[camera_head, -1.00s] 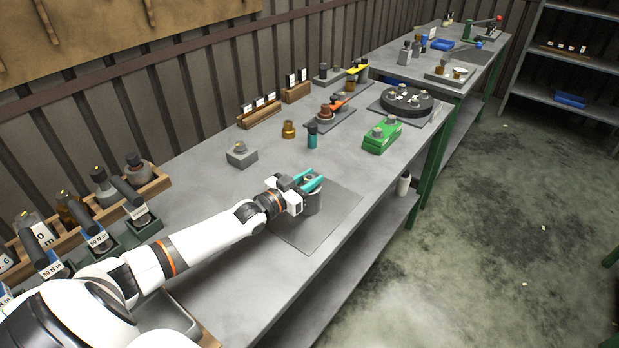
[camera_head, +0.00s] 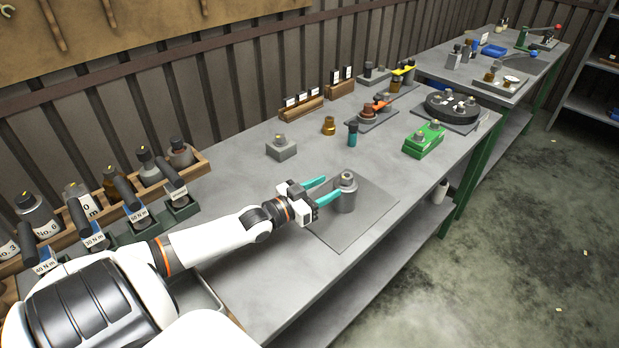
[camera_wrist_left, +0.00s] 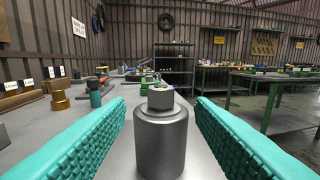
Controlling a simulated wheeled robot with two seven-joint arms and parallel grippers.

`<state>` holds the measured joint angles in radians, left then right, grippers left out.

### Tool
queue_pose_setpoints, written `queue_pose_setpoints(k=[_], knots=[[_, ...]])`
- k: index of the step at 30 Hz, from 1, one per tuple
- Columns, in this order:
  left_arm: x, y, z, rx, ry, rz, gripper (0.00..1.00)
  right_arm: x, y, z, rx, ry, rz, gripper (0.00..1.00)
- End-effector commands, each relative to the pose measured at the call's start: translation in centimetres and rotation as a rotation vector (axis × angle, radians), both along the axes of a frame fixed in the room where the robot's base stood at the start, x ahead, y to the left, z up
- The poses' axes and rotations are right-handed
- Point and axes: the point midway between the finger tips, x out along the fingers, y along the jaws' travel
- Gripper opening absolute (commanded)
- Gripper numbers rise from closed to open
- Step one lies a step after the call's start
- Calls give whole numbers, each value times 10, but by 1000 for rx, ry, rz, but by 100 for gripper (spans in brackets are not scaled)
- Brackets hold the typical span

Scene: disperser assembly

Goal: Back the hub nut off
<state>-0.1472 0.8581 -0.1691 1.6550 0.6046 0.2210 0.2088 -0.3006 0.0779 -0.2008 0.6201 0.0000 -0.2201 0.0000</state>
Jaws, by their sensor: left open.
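The hub is a dark grey metal cylinder (camera_head: 345,197) standing upright on a grey mat (camera_head: 368,226) on the bench. The hub nut (camera_head: 347,178), a light grey hex nut, sits on top of it. In the left wrist view the hub (camera_wrist_left: 161,137) and its nut (camera_wrist_left: 160,98) stand centred ahead, between the two teal fingers. My left gripper (camera_head: 326,190) is open, with its fingertips close to the hub on its left side. A gap shows on both sides between fingers and hub in the wrist view. My right gripper is not in view.
A grey block with a fitting (camera_head: 281,148), a brass part (camera_head: 328,126) and a teal-and-dark bottle-like part (camera_head: 352,134) stand behind the hub. A green fixture (camera_head: 423,142) is farther right. The mat around the hub is clear.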

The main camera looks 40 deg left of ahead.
Motion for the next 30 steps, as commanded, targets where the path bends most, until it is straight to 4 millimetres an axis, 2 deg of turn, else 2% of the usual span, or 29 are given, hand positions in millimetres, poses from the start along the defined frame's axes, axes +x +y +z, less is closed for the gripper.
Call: queue_pose_setpoints(k=[4, 10, 30], knots=[[-23, 5, -1, 0, 3, -1, 49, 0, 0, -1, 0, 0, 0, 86], [-40, 9, 0, 0, 0, 0, 49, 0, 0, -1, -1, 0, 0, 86], [-44, 10, 1, 0, -1, -1, 49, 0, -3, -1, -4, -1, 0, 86]])
